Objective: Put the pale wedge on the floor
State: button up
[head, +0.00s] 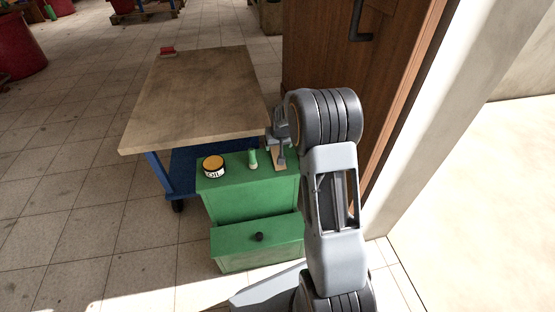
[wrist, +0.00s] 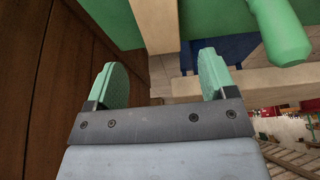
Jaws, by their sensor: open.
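The pale wedge (head: 279,172) is a tan wooden piece on top of the green cabinet (head: 235,186), near its right back part. My gripper (head: 281,146) is above and close to it and hides part of it. In the wrist view, the open green fingers of my gripper (wrist: 160,70) are apart with nothing held between them. The pale wedge (wrist: 155,25) shows beyond the fingertips, roughly in line with the gap. I cannot tell how far below the fingers it is.
The cabinet's lower drawer (head: 258,246) is pulled out. A wooden-topped table (head: 195,95) stands behind, a brown door (head: 330,60) at right. Tiled floor (head: 75,190) is clear at left.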

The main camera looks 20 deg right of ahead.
aim_at(277, 150)
jog(key=shift+b+x, duration=1.6)
jog(key=shift+x, duration=1.6)
jog(key=shift+c, duration=0.4)
jog(key=c, duration=1)
jog(key=shift+r, duration=0.1)
